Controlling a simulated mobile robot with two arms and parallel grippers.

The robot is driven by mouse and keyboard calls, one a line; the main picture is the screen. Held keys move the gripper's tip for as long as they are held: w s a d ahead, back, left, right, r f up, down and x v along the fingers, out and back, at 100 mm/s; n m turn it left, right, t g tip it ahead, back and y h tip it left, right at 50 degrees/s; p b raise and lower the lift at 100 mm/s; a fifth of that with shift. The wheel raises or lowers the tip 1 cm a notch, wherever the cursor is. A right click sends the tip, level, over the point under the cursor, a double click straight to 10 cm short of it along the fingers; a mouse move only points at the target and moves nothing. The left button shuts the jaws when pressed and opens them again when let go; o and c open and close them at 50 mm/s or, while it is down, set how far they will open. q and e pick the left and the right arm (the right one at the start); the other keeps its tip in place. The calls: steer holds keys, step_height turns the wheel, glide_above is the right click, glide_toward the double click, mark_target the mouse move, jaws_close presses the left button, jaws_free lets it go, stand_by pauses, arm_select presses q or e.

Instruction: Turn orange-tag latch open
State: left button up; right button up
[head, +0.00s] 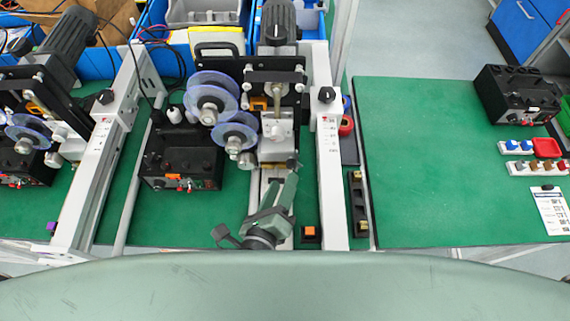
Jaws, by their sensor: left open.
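The coder (275,75) in the middle has a black plate with clear purple-rimmed reels on its left. A small orange tag (259,103) shows on this plate, above a white block (276,130). The latch shape by the tag is too small to make out, so I cannot tell whether it is open or shut. My left gripper (291,166) is open, just below the white block and lower right of the tag, apart from the tag. Its fingertips are small and partly merge with the coder's lower parts. My right gripper is not in view.
A black control box (182,163) stands left of the coder, and white rails (328,150) flank it. An orange-topped button box (310,232) sits lower right. Another coder (45,90) stands far left. The green table (430,160) at right is mostly clear.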

mark_target(290, 167)
arm_select(q)
steer(key=p+x, duration=0.1)
steer(key=x, duration=0.4)
steer(key=shift+w+d, duration=0.1)
steer(key=shift+w, duration=0.15)
jaws_close()
